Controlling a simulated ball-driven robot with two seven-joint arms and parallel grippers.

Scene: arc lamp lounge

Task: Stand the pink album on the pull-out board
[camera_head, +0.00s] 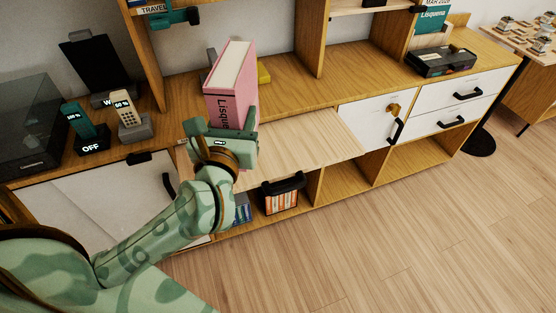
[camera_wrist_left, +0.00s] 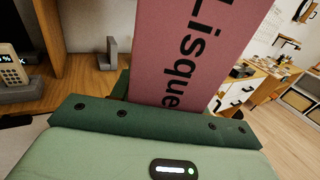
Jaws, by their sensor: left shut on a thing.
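The pink album (camera_head: 220,103) has a dark "Lisque…" title on its spine and pale page edges on top. It is upright, slightly tilted in the head view, at the left end of the pull-out board (camera_head: 300,145). My left gripper (camera_head: 224,133) is shut on the lower part of the album, which also fills the middle of the left wrist view (camera_wrist_left: 190,55). The gripper hides the album's bottom, so I cannot tell if it touches the board. The pale wood board sticks out from the cabinet and its visible part is bare. My right gripper is not in view.
Phones on stands (camera_head: 130,115) and a dark glass-lidded box (camera_head: 38,120) stand on the cabinet top at left. A yellow item (camera_head: 263,72) lies behind the album. A black device (camera_head: 440,62) is at right, above white drawers (camera_head: 470,93). Open wood floor lies in front.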

